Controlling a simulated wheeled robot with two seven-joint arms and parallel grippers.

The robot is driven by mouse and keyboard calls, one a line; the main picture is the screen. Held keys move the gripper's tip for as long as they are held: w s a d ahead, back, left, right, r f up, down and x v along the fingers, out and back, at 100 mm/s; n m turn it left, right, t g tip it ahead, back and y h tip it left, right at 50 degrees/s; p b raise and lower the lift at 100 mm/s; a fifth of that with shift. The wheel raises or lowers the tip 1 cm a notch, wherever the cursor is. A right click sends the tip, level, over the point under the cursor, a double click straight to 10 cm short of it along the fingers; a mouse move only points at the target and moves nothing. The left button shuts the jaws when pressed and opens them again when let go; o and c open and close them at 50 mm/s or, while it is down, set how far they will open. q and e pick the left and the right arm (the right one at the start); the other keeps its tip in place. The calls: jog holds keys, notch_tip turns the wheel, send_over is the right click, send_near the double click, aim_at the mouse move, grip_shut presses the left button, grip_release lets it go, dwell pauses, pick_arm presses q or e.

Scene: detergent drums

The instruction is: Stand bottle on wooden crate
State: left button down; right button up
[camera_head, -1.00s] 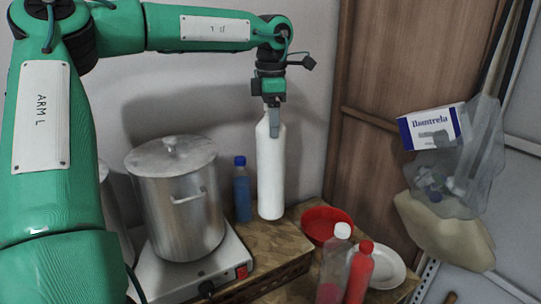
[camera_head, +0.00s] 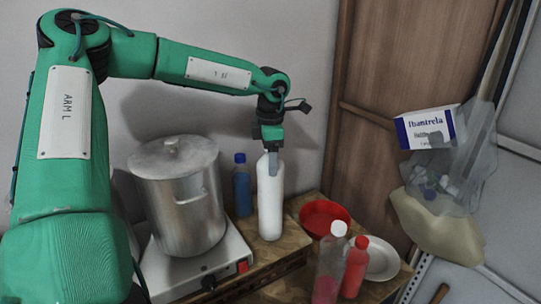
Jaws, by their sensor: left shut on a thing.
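A tall white bottle (camera_head: 270,205) hangs upright from my left gripper (camera_head: 271,150), whose fingers are shut around its narrow top. The wooden crate (camera_head: 291,245) lies under it, with its front side facing me. The bottle's base is at the crate's top near the front; I cannot tell whether it touches or is slightly above. A blue bottle (camera_head: 242,190) with a blue cap stands just left of and behind the white one. My right gripper is not in view.
A steel pot (camera_head: 180,205) with a lid stands on a white hot plate (camera_head: 228,265) at left. A red bowl (camera_head: 325,215), a clear bottle (camera_head: 330,270), a red bottle (camera_head: 356,268) and a white plate (camera_head: 385,262) stand at right. A bag (camera_head: 440,195) hangs farther right.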

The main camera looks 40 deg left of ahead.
pick_arm(q)
jog(key=shift+r, duration=0.1)
jog(key=shift+d, duration=0.1)
jog(key=shift+c, duration=1.3)
grip_release()
jog(key=shift+s, duration=0.1)
